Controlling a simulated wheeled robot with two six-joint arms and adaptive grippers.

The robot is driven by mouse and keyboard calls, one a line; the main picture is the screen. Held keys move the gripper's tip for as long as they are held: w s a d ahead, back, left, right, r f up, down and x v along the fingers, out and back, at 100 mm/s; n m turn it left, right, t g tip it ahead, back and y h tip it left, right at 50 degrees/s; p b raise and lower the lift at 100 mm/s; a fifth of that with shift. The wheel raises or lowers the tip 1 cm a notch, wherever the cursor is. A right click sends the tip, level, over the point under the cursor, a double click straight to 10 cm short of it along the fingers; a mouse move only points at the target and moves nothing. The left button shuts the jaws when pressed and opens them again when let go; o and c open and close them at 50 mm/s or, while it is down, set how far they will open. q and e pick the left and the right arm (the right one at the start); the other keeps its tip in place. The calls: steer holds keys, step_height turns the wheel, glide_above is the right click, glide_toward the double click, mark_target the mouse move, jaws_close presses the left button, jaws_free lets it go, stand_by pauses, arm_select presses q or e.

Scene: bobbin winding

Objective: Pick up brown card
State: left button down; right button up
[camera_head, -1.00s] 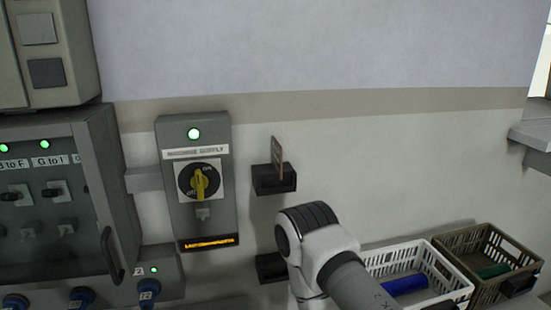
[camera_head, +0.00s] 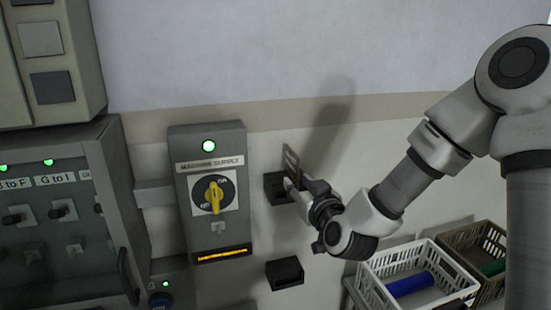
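The brown card (camera_head: 291,161) stands upright in the upper black wall holder (camera_head: 276,188), right of the machine supply box. My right gripper (camera_head: 294,183) is at the card's lower part, coming in from the right. Its fingers are small and partly hidden by the wrist, so I cannot tell whether they are closed on the card. The card appears still at the holder. My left gripper is not in view.
The grey machine supply box (camera_head: 208,235) with a yellow switch is close on the left. A lower black holder (camera_head: 285,273) is below. A white basket (camera_head: 400,290) with a blue bobbin (camera_head: 408,284) and a brown basket (camera_head: 460,238) with a green bobbin (camera_head: 492,267) stand at lower right.

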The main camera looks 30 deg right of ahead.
glide_toward(286, 147)
steer(key=shift+t, duration=0.5)
steer(key=p+x, duration=0.1)
steer(key=x, duration=0.1)
steer(key=p+x, duration=0.1)
steer(key=x, duration=0.1)
steer(key=f+p+x, duration=0.1)
steer(key=p+x, duration=0.1)
steer(key=shift+d, duration=0.1)
steer(key=shift+w+d+f, duration=0.1)
steer(key=shift+w+f, duration=0.1)
jaws_close()
